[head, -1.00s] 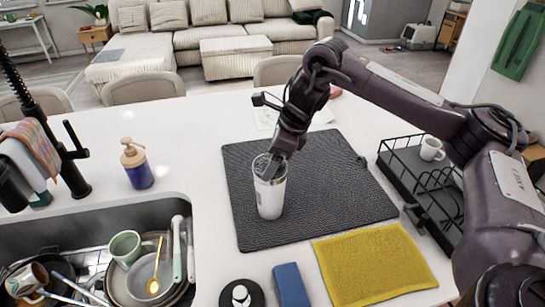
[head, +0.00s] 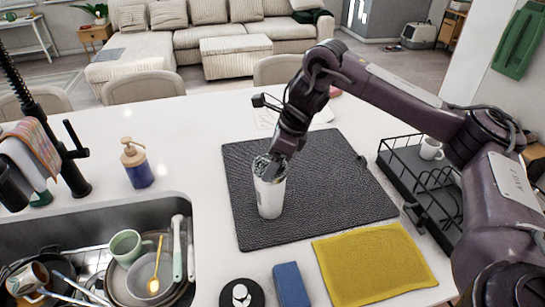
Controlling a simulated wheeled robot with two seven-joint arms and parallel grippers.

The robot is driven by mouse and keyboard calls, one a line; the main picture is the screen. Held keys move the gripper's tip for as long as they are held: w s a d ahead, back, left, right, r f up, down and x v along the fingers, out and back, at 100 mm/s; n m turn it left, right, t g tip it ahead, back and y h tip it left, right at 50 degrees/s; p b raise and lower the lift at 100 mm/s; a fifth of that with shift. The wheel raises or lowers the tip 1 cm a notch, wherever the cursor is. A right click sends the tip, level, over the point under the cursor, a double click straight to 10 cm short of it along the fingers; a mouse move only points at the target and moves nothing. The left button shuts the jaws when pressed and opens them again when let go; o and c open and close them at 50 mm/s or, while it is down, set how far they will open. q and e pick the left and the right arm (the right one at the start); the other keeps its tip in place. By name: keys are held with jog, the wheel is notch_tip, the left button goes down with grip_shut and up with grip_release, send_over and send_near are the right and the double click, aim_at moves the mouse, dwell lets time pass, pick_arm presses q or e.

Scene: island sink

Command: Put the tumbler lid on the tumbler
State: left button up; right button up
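The white tumbler (head: 270,197) stands upright on the dark grey mat. My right arm reaches over from the right, and its gripper (head: 268,170) points down at the tumbler's top, touching or almost touching the rim. The fingers overlap the tumbler's mouth, so I cannot tell how far they are closed. I cannot clearly make out the lid; something grey and dark shows at the tumbler's mouth, partly hidden by the gripper. My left gripper is not in view.
The dark mat (head: 335,185) is otherwise clear. A yellow cloth (head: 374,264), blue sponge (head: 291,285) and black round item (head: 241,294) lie in front. A wire rack (head: 425,190) with a mug is right. The sink (head: 170,209) and soap bottle (head: 137,164) are left.

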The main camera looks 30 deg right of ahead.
jog(key=shift+f, duration=0.1)
dwell(0.6)
jog(key=o, duration=0.9)
jog(key=shift+o, duration=0.2)
jog(key=p+v, duration=0.2)
jog(key=v, duration=0.5)
jog(key=shift+d+r, duration=0.15)
jog(key=shift+r, duration=0.2)
jog(key=shift+s+f, duration=0.1)
